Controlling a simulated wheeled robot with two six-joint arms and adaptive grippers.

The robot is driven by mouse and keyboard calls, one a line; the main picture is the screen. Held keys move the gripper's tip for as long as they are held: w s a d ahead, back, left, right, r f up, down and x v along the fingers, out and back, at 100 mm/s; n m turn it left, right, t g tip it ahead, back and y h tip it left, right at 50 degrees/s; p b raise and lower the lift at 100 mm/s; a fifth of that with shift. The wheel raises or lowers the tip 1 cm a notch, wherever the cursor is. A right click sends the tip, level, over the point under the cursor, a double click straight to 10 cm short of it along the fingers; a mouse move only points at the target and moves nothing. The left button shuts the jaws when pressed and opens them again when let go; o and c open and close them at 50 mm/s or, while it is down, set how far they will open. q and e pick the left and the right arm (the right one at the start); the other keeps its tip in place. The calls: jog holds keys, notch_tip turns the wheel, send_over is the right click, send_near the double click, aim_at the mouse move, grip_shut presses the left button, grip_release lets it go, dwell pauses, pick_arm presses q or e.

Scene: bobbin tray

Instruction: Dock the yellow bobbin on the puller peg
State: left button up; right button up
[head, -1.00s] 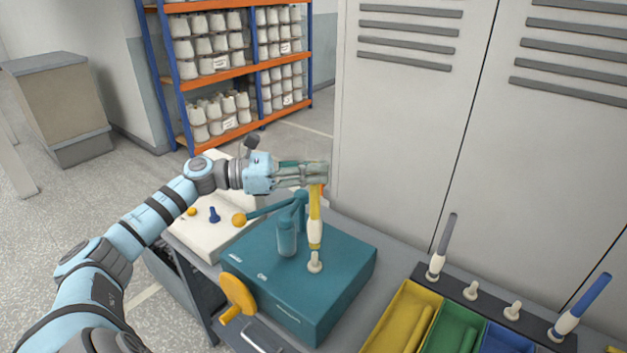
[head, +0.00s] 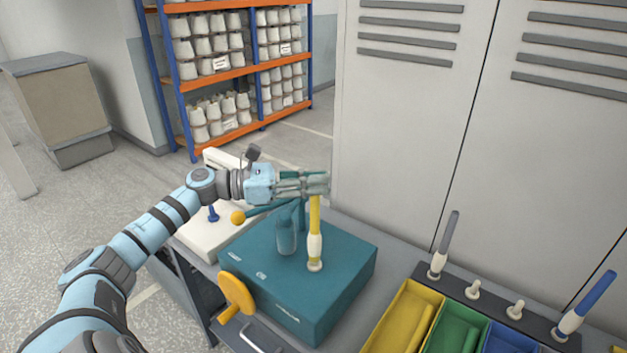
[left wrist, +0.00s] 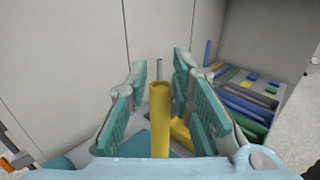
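The yellow bobbin (head: 314,217), with a white lower part, stands upright on the puller peg (head: 315,265) on top of the teal box (head: 345,262). Only the peg's pale base shows below the bobbin. My left gripper (head: 318,183) is at the bobbin's top end, which it hides in the head view. In the left wrist view the bobbin (left wrist: 160,118) stands between the two fingers of the gripper (left wrist: 160,72), with a gap on each side, so the gripper is open. My right gripper is not in view.
A teal lever with an orange ball (head: 238,217) and a teal cylinder (head: 286,236) stand close left of the bobbin. An orange handwheel (head: 236,293) is on the box's front. A peg rack (head: 494,308) and coloured bins are at right. Lockers (head: 420,130) rise behind.

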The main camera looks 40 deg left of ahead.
pick_arm(q)
jog(key=shift+o, duration=0.7)
jog(key=shift+r, duration=0.1)
jog(key=shift+r+p, duration=0.2)
jog(key=shift+p, duration=0.15)
jog(key=shift+r+p, duration=0.55)
jog(key=shift+p, duration=0.1)
jog(key=p+v, duration=0.4)
jog(key=v, duration=0.8)
jog(key=shift+f, duration=0.1)
